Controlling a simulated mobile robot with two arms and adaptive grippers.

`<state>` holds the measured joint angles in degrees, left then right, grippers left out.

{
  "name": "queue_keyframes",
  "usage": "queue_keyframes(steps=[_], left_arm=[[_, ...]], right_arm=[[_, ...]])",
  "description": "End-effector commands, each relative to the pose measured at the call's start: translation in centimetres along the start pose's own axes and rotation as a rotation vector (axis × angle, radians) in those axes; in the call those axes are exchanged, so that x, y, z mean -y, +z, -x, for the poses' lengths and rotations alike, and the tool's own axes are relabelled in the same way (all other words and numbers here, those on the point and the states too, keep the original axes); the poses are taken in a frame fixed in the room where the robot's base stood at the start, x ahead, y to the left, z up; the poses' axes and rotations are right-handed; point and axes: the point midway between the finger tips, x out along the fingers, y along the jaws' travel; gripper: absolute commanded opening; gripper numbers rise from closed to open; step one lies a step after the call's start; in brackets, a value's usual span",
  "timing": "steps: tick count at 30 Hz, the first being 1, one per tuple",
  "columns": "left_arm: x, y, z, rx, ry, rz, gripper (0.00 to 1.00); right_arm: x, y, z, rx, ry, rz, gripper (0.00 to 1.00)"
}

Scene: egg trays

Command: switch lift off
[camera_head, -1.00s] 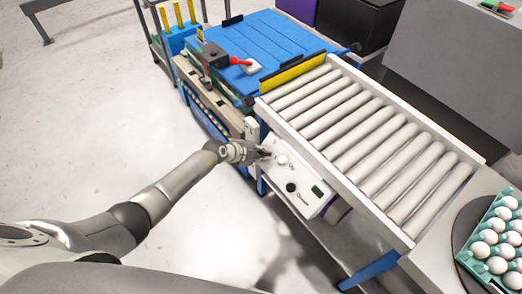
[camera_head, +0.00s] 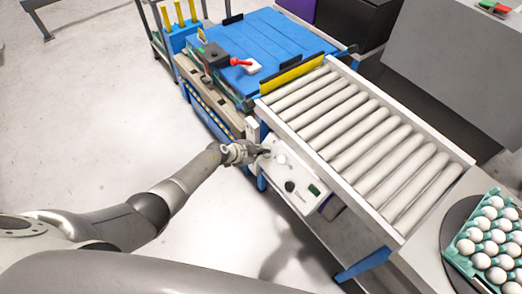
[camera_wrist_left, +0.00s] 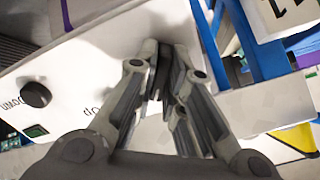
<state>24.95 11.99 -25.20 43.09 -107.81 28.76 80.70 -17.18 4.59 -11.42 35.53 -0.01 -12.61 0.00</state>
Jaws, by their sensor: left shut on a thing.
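The lift's white control box (camera_head: 298,181) is fixed to the side of the roller conveyor. It carries a pale round button (camera_head: 281,159), a black knob (camera_head: 290,186) and a small green display (camera_head: 314,190). The black knob also shows in the left wrist view (camera_wrist_left: 36,94), beside dark lettering. My left gripper (camera_head: 264,153) is at the upper-left end of the box. In the left wrist view its fingers (camera_wrist_left: 163,72) are closed on a small dark piece at the panel, seemingly a switch, mostly hidden between the fingertips. My right gripper is not in view.
The roller conveyor (camera_head: 362,140) runs beside the box. A blue-topped lift (camera_head: 280,45) with a red-handled part (camera_head: 240,62) stands behind. A tray of white eggs (camera_head: 461,246) sits at the right. The floor at left is clear.

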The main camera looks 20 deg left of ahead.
Motion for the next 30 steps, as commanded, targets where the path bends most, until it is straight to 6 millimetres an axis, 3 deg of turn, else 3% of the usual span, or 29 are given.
queue_keyframes(steps=[20,21,26,30], left_arm=[[-0.1,-0.4,0.0,-0.001,0.005,0.56,0.0],[-0.2,-0.2,-0.1,-0.002,0.005,0.559,0.15],[-0.2,-0.2,-0.1,-0.003,0.004,0.553,0.35],[-0.1,-0.2,-0.1,-0.002,0.003,0.552,0.36]], right_arm=[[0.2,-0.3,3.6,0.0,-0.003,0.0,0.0],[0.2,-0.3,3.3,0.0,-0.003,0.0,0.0],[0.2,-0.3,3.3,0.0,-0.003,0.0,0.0],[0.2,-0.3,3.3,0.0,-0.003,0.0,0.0]])
